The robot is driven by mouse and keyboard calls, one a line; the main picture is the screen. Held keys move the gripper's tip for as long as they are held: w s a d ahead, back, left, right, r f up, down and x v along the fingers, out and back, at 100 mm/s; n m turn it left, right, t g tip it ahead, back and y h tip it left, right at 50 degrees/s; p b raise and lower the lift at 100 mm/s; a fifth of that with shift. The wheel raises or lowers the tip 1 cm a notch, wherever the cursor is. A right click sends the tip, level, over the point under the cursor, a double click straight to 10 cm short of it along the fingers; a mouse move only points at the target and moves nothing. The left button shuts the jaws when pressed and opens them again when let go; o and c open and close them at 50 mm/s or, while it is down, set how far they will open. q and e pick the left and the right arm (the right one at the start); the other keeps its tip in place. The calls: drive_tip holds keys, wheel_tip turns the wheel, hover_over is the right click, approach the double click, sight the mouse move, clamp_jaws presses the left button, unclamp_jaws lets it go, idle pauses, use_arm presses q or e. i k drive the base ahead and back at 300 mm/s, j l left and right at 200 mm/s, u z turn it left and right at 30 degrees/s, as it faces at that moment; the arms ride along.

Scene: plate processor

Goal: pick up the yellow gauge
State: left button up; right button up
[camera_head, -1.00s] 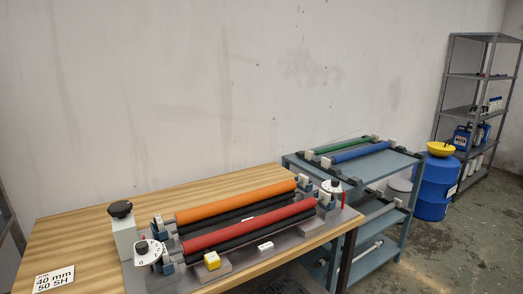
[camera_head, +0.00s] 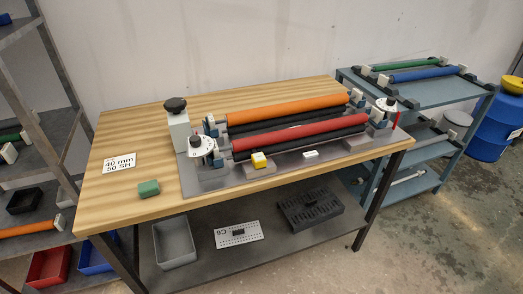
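The yellow gauge (camera_head: 260,160) is a small yellow block with a white part. It sits on a grey-brown block (camera_head: 258,170) at the front of the roller machine, below the red roller (camera_head: 300,131). The machine's grey base plate (camera_head: 215,181) rests on the wooden table. Neither of my grippers shows in the head view.
The wooden table (camera_head: 120,198) holds a green block (camera_head: 148,188), a label card (camera_head: 119,162) and a small white block (camera_head: 311,155). Its lower shelf holds a grey bin (camera_head: 175,243) and a black tray (camera_head: 309,207). A blue-grey cart (camera_head: 415,91) stands right, shelving (camera_head: 45,95) left.

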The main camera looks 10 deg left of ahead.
sight(259, 160)
drive_tip(key=i+j, duration=0.6)
drive_tip(key=i, duration=0.15)
drive_tip(key=l+u, duration=0.2)
drive_tip(key=l, duration=0.15)
